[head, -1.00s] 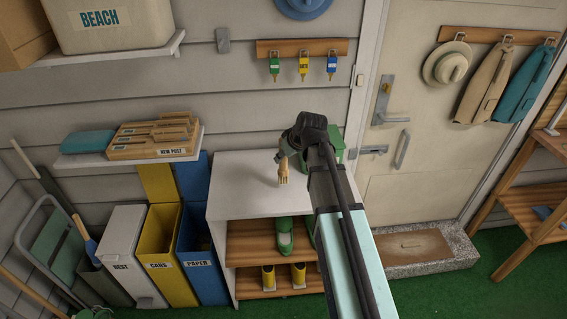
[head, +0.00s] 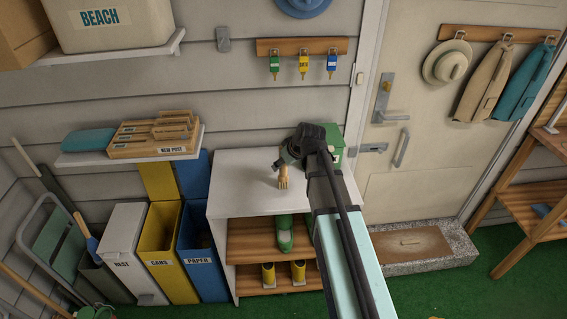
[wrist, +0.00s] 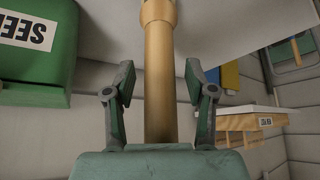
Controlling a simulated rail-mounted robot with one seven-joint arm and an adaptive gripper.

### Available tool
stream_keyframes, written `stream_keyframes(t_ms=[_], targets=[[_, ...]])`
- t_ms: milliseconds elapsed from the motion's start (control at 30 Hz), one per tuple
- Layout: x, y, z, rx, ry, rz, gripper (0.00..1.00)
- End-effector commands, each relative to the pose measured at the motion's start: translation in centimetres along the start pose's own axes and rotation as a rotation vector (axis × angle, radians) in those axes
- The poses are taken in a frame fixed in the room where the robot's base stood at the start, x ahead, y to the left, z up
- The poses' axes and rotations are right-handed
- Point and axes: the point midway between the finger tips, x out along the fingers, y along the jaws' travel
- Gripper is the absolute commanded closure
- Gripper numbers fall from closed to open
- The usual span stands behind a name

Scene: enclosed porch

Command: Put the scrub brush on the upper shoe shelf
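The scrub brush shows in the wrist view as a tan wooden handle (wrist: 159,85) running between my fingers; its head is out of that picture. In the head view a short tan part of it (head: 283,181) shows just below my gripper (head: 281,166), over the white cabinet top. In the wrist view my gripper (wrist: 160,90) is open, with a finger on each side of the handle and a visible gap on both sides. The upper shoe shelf (head: 253,241) is the wooden board below the cabinet top, with a green shoe (head: 285,238) on it.
Yellow boots (head: 283,273) stand on the lower shelf. A green box (head: 335,146) is at the cabinet top's back right; it shows in the wrist view (wrist: 38,65). Bins (head: 200,255) stand left of the cabinet. The upper shelf's left part is clear.

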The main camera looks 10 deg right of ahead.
Motion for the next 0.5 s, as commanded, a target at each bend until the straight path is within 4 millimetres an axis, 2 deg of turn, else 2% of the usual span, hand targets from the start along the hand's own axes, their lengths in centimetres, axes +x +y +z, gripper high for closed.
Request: stream_keyframes(t_ms=[300, 500], targets=[[-0.6, 0.0, -0.1, 0.0, 0.0, 0.0, 0.45], [-2.8, 0.0, -0.1, -0.001, 0.003, 0.002, 0.45]])
